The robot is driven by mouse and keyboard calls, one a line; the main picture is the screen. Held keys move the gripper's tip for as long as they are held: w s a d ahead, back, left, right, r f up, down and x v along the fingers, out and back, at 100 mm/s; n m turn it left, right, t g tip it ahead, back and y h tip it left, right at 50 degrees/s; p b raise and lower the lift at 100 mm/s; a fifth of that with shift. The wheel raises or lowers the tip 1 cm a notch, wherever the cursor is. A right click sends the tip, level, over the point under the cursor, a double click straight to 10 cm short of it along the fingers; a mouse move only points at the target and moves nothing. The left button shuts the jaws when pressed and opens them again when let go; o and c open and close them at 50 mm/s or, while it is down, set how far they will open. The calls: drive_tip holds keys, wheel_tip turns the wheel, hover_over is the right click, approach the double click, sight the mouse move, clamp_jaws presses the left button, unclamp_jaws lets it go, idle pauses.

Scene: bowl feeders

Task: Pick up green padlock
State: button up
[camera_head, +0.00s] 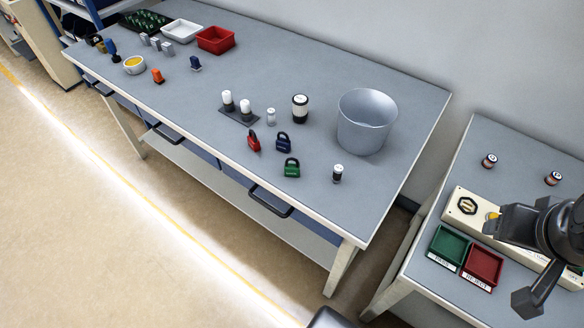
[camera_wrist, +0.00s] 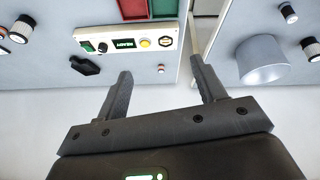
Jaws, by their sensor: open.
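The green padlock (camera_head: 292,169) stands on the long grey workbench (camera_head: 330,205), near its front edge, in the head view. A red padlock (camera_head: 254,142) and a dark blue padlock (camera_head: 284,141) stand just behind it. I cannot make out the green padlock in the wrist view. My gripper (camera_wrist: 160,78) is open and empty in the wrist view, with a wide gap between its fingers. My arm shows at the right of the head view, over the smaller table and well apart from the green padlock.
A grey metal bucket (camera_head: 366,122) stands behind and right of the padlocks. A small black-and-white cylinder (camera_head: 337,174) is to their right. Green (camera_head: 449,247) and red (camera_head: 482,266) trays and a control box (camera_head: 468,208) sit on the right table. A gap separates the tables.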

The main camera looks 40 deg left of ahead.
drive_tip(key=w+a+f+n, duration=0.1)
drive_tip(key=w+a+n, duration=0.5)
drive_tip(key=a+n, duration=0.3)
drive_tip(key=n+g+y, duration=0.2)
drive_tip(key=n, duration=2.8)
approach(292, 167)
drive_tip(key=shift+n, duration=0.3)
drive_tip(key=x, duration=0.4)
drive_tip(key=shift+f, duration=0.1)
drive_tip(key=shift+x, duration=3.1)
drive_tip(key=shift+a, duration=0.1)
drive_tip(key=shift+c, duration=0.4)
drive_tip(key=c, duration=1)
